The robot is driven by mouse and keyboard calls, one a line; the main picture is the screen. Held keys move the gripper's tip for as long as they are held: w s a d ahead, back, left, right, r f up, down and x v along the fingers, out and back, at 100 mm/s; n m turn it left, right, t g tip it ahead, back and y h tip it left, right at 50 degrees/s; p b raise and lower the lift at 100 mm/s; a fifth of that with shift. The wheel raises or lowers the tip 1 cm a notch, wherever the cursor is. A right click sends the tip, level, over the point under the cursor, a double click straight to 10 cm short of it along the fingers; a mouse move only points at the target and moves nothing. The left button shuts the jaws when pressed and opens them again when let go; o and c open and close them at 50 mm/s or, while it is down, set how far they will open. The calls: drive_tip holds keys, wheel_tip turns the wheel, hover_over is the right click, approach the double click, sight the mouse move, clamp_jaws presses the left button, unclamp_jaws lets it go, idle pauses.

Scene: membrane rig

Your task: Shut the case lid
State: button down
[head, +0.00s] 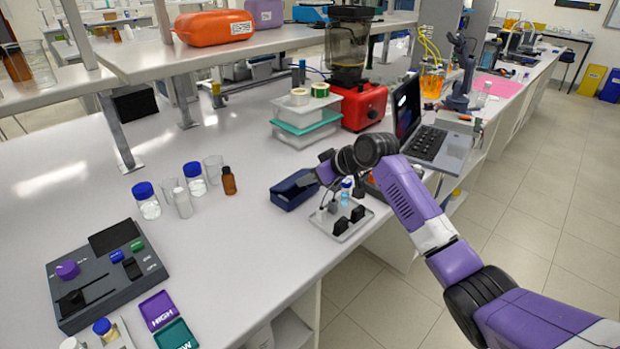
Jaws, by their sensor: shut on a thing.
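The dark blue case (291,200) sits on the white bench, just left of the small metal rig plate. Its lid (290,184) seems to lie over the body or nearly so; the exact lid angle is too small to tell. My gripper (313,179) reaches in from the right and is at the case's upper right edge, shut on the case lid. The fingertips are small and partly hidden by my wrist.
The rig plate (341,226) with black blocks and a small blue-capped vial stands right beside the case, under my wrist. A brown bottle (229,181) and blue-capped jars stand to the left. A laptop (440,146) is behind my arm. The bench in front of the case is clear.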

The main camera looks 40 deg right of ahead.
drive_tip(key=shift+s+f+t+b, duration=0.3)
drive_tip(key=shift+f+b, duration=0.15)
drive_tip(key=shift+f, duration=0.4)
drive_tip(key=shift+s+d+f, duration=0.1)
drive_tip(key=shift+s+f, duration=0.2)
drive_tip(key=shift+f, duration=0.25)
drive_tip(key=shift+s+d+f, duration=0.1)
drive_tip(key=shift+s+f, duration=0.15)
drive_tip(key=shift+f, duration=0.25)
drive_tip(key=shift+a, duration=0.1)
drive_tip(key=c, duration=0.9)
unclamp_jaws()
drive_tip(key=shift+o, duration=0.3)
drive_tip(key=shift+w+r, duration=0.1)
drive_tip(key=shift+s+r, duration=0.2)
drive_tip(key=b+v, duration=0.1)
drive_tip(key=v, duration=0.6)
